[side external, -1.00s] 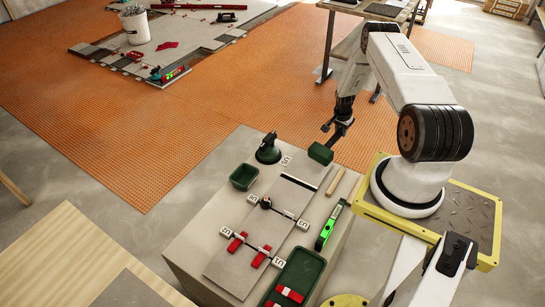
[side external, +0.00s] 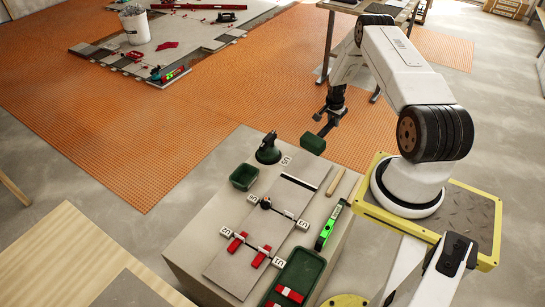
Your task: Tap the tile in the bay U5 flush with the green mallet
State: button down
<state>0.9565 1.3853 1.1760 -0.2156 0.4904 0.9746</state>
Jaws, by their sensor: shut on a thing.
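My gripper (side external: 331,118) is shut on the green mallet and holds it in the air past the bench's far right corner. The mallet's dark green block head (side external: 312,144) hangs at the lower left of the gripper; its handle is mostly lost among the dark fingers. A row of grey tiles (side external: 284,198) runs down the bench, divided by dark joints. No tile's height shows clearly. The mallet is apart from the tiles.
Open floor lies beyond.

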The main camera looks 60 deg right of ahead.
jog(key=shift+w+a+r, duration=0.1)
jog(key=shift+w+r, duration=0.85)
jog(key=shift+w, duration=0.25)
jog(key=shift+f, duration=0.1)
jog(key=shift+f, duration=2.6)
jog(key=shift+f, duration=0.1)
jog(key=shift+f, duration=2.2)
jog(key=shift+r, duration=2.55)
jog(key=shift+s+r, duration=0.1)
